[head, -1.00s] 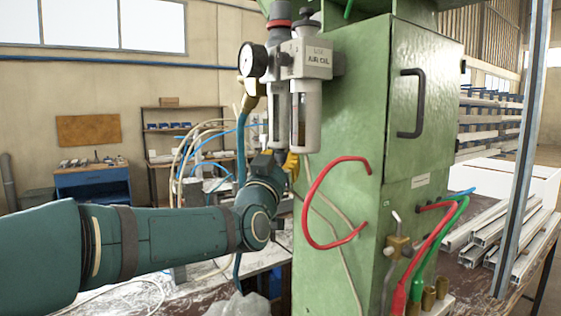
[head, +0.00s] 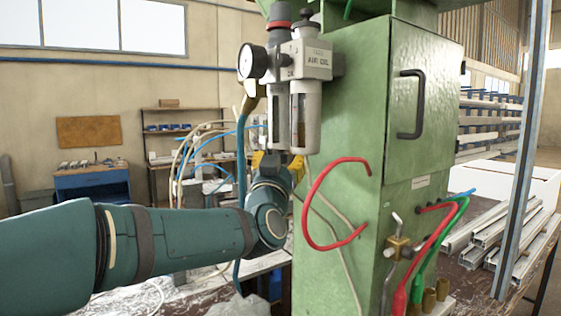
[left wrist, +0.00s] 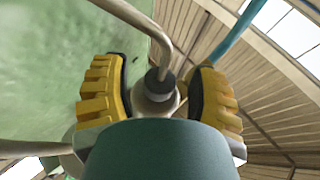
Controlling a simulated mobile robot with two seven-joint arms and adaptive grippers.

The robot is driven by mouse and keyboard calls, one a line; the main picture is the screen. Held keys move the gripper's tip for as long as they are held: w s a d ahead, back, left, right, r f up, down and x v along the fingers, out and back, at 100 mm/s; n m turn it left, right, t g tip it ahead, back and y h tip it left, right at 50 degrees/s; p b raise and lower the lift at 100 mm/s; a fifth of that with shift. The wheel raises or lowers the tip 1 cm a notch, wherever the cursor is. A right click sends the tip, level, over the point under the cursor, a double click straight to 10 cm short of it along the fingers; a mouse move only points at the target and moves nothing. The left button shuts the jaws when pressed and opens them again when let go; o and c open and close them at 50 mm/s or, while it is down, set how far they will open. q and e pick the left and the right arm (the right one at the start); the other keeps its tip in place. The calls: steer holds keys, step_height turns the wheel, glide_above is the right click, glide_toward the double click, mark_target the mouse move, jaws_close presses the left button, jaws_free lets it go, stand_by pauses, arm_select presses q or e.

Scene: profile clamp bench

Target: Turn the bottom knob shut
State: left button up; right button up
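In the left wrist view, a small dark knob (left wrist: 160,82) sits on a pale round fitting (left wrist: 155,104) between my two yellow fingers. My left gripper (left wrist: 160,90) is open around it, with a gap between each dark pad and the knob. In the head view, my left gripper (head: 277,162) is right under the clear-walled bowls of the air unit (head: 305,115), one yellow finger on each side. The knob is hidden there by my wrist and fingers. My right gripper is not in view.
A green cabinet (head: 430,100) stands just right of my gripper. A pressure gauge (head: 252,61) sits above it. A red hose (head: 309,205) loops out from the cabinet. Blue and pale hoses (head: 187,150) hang behind my wrist. Metal profiles (head: 490,235) lie at the right.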

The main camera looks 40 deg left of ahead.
arm_select(q)
steer(key=v, duration=1.2)
stand_by(0.5)
